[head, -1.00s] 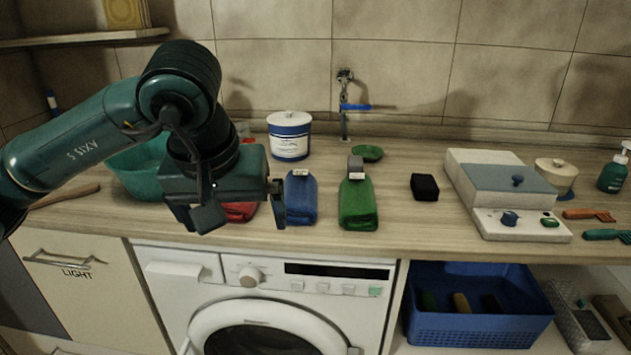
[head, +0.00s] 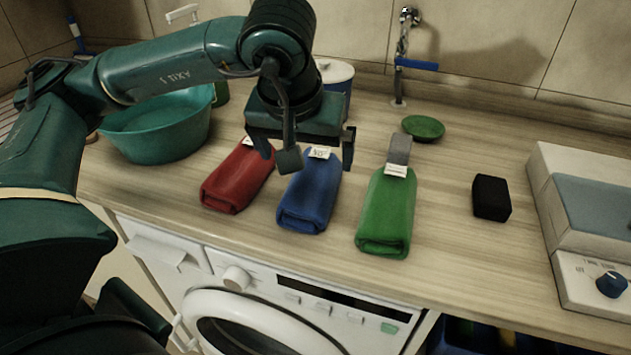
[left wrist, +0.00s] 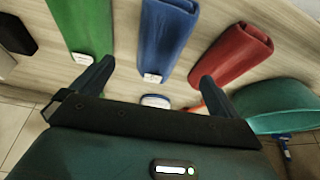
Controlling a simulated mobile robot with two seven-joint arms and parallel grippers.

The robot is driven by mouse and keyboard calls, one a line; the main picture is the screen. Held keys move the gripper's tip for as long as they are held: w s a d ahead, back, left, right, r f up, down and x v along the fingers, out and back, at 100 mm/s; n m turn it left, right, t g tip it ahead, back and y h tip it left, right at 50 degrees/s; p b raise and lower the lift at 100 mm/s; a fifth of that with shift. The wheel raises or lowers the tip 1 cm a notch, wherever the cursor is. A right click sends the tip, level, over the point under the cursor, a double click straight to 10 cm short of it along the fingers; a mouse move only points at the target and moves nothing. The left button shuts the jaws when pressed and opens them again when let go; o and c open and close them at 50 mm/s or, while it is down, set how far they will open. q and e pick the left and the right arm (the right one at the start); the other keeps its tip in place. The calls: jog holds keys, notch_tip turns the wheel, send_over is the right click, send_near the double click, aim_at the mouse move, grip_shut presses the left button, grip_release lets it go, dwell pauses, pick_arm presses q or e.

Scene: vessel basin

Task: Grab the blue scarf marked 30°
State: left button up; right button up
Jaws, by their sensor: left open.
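The folded blue scarf (head: 308,200) lies on the wooden counter between the red and green ones, a small white tag (head: 320,153) at its far end. The tag's marking is too small to read surely. My left gripper (head: 306,158) is open and empty above the tag end, its fingers to either side. In the left wrist view the blue scarf (left wrist: 167,38) lies ahead of the open fingers, its tag (left wrist: 152,78) between them in the picture. The gripper hides part of the scarf's far end in the head view. My right gripper is not in view.
The red scarf (head: 238,180) lies close on the left, the green scarf (head: 386,215) on the right. A teal basin (head: 160,130) stands at the left, a white-and-blue canister (head: 338,78) behind. A black block (head: 491,198) and a boxed appliance (head: 575,205) are to the right.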

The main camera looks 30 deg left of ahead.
aim_at(312, 176)
pick_arm(q)
jog(key=x, duration=0.8)
jog(key=shift+w+a+f, duration=0.15)
jog(key=shift+w+f, duration=0.05)
jog(key=shift+w, duration=0.15)
jog(key=shift+c, duration=0.3)
jog(key=c, duration=1.1)
jog(key=shift+r, duration=0.1)
